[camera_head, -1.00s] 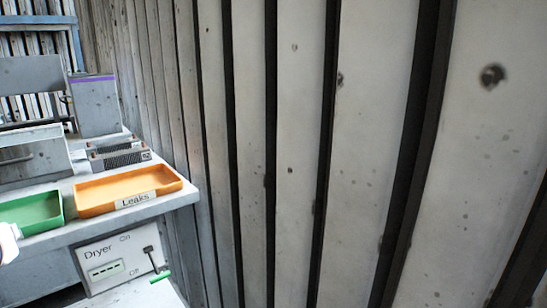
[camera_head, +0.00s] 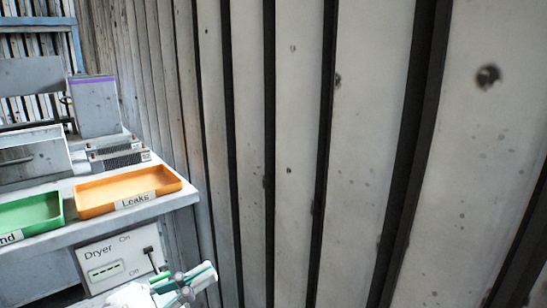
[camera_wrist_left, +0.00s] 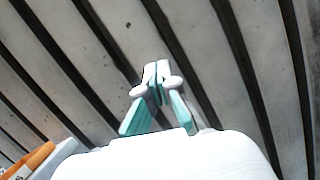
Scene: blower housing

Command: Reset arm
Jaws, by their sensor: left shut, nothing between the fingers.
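My left gripper (camera_head: 198,282) is at the bottom of the head view, in front of the lower right part of the Dryer panel and the wall. It is white with green finger links. In the left wrist view the gripper (camera_wrist_left: 157,72) is shut with its fingertips together and nothing between them. The corrugated wall fills the space beyond it there. My right gripper is in neither view.
An orange tray labelled Leaks (camera_head: 118,191) and a green tray (camera_head: 32,212) sit on a grey bench (camera_head: 185,197). The Dryer panel (camera_head: 112,262) with its lever is below. Grey finned blocks (camera_head: 115,156) stand behind. The corrugated wall (camera_head: 300,150) bounds the right side.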

